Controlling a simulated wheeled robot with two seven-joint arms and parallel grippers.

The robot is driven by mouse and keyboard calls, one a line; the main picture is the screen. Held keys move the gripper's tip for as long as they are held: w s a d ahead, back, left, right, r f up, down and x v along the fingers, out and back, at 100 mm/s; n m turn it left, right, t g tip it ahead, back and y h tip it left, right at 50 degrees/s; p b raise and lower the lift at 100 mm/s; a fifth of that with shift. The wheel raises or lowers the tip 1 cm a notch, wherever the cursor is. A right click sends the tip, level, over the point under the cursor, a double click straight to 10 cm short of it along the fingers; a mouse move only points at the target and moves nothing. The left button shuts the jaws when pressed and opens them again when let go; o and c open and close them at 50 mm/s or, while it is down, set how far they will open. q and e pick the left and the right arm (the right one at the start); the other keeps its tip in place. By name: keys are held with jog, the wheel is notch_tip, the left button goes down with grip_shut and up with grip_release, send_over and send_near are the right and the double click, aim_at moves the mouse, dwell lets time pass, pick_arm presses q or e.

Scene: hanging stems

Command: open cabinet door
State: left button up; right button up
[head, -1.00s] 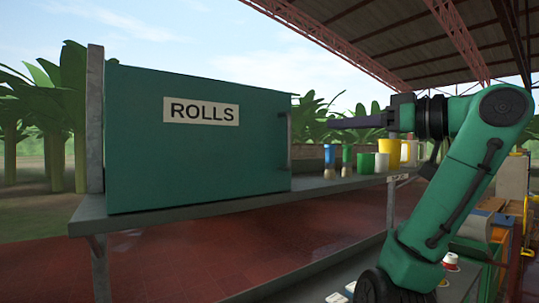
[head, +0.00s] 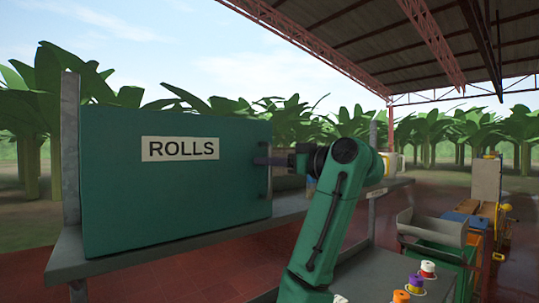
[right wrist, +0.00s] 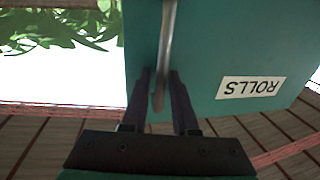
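The green cabinet (head: 170,215) has a closed door with a ROLLS label (head: 180,149) and stands on a grey shelf. Its vertical bar handle (right wrist: 168,30) is near the door's right edge in the head view. My right gripper (head: 264,161) is at this handle. In the right wrist view, the gripper's two dark fingers (right wrist: 160,75) are spread, one on each side of the bar, with a gap visible at least on the right. The label appears upside down there. My left gripper is not in view.
The grey shelf (head: 60,262) runs under the cabinet and on to the right, where cups stand partly behind my right arm. Colored spools (head: 415,283) sit on a lower surface at bottom right, near a grey tray (head: 432,228) and green bin.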

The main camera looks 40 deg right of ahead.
jog(key=shift+s, duration=0.1)
grip_shut()
dwell(1.3)
